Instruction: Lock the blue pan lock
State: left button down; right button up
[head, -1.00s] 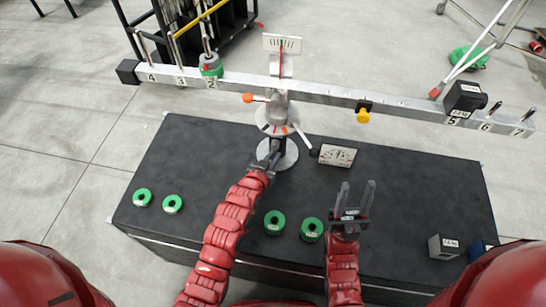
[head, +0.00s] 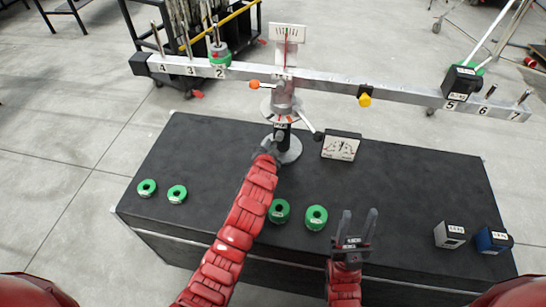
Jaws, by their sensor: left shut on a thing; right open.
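A balance stands on the black table. Its post (head: 282,136) rises from a round grey base (head: 288,152) and carries a long silver beam (head: 330,88). An orange knob (head: 254,85) sticks out left below the beam, and a black-knobbed lever (head: 318,136) sticks out lower right. I cannot make out a blue pan lock. My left gripper (head: 271,147) is at the left side of the post, just above the base, shut on a part there that its fingers mostly hide. My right gripper (head: 356,227) is open and empty above the table's front right, fingers pointing up in the picture.
Several green ring weights (head: 279,210) lie on the table (head: 400,180). A gauge card (head: 341,146) stands right of the base. A grey block (head: 449,235) and a blue block (head: 493,240) sit at the right. A yellow knob (head: 365,99) hangs on the beam. The table's right middle is clear.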

pick_arm(q)
jog(key=shift+a+f+m+y+b, duration=0.35)
jog(key=shift+a+m+y+b, duration=0.15)
jog(key=shift+m+y+b, duration=0.45)
jog(key=shift+a+r+m+t+y+b, duration=0.3)
jog(key=shift+r+m+y+b, duration=0.25)
jog(key=shift+m, duration=0.4)
jog(key=shift+w+a+r+m+t+y+b, duration=0.15)
jog(key=shift+r+m+t+y+b, duration=0.35)
jog(key=shift+m, duration=0.5)
jog(key=shift+a+r+m+t+y+b, duration=0.15)
jog(key=shift+r+m+t+y+b, duration=0.15)
jog(key=shift+r+m+y+b, duration=0.55)
jog(key=shift+h+p, duration=0.25)
jog(key=shift+p, duration=0.05)
jog(key=c, duration=0.9)
grip_release()
jog(key=shift+a+r, duration=0.1)
jog(key=shift+d+r, duration=0.1)
jog(key=shift+d, duration=0.15)
